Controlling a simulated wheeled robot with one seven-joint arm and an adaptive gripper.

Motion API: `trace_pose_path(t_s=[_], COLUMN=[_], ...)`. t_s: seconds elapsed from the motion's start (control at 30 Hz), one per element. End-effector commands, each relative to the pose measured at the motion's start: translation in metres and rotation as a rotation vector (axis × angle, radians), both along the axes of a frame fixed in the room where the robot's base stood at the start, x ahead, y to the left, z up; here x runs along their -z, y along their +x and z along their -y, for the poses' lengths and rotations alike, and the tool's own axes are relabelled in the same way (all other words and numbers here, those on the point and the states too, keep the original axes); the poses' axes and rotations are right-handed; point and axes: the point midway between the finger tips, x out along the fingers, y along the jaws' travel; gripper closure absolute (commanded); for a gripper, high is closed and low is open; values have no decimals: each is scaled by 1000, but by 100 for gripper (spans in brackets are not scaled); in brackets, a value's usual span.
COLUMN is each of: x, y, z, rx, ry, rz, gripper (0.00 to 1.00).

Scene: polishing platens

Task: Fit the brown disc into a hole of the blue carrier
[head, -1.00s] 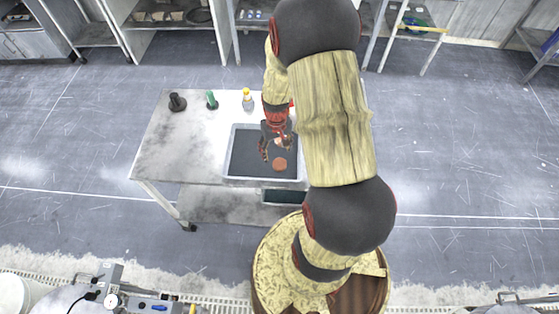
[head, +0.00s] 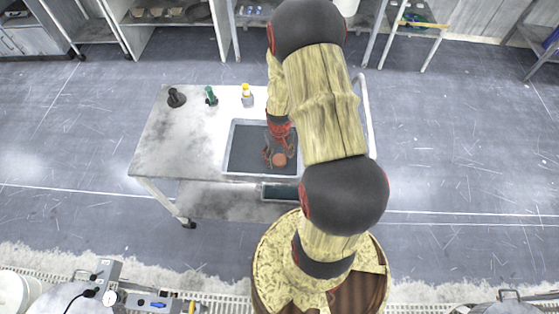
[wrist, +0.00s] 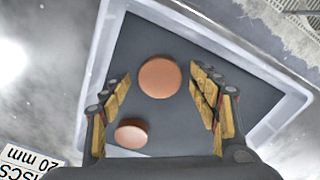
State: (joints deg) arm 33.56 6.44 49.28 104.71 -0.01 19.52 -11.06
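Two brown discs show in the wrist view. One disc (wrist: 160,78) lies flat on the dark floor of a grey tray, between my fingertips. The other disc (wrist: 132,133) is closer to my gripper's base, near the left finger. My gripper (wrist: 160,86) is open, with a finger on each side and neither seen touching a disc. In the head view my gripper (head: 279,154) is low over the tray (head: 229,148), with a brown disc (head: 279,160) at its tips. I cannot make out the blue carrier in either view.
The tray rim (wrist: 92,88) stands around the discs. A label reading "20 mm" (wrist: 30,160) lies outside it. On the table (head: 165,145) stand a black object (head: 176,97), a green one (head: 211,96) and a yellow-capped bottle (head: 247,96). The table's left part is clear.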

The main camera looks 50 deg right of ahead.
Motion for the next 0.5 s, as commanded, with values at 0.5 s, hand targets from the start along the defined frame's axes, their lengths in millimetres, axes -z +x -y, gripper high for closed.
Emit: trace_pose_path(t_s=[0.5], x=[0], y=[0], z=[0], rx=[0], ry=[0], rz=[-1], gripper=[70])
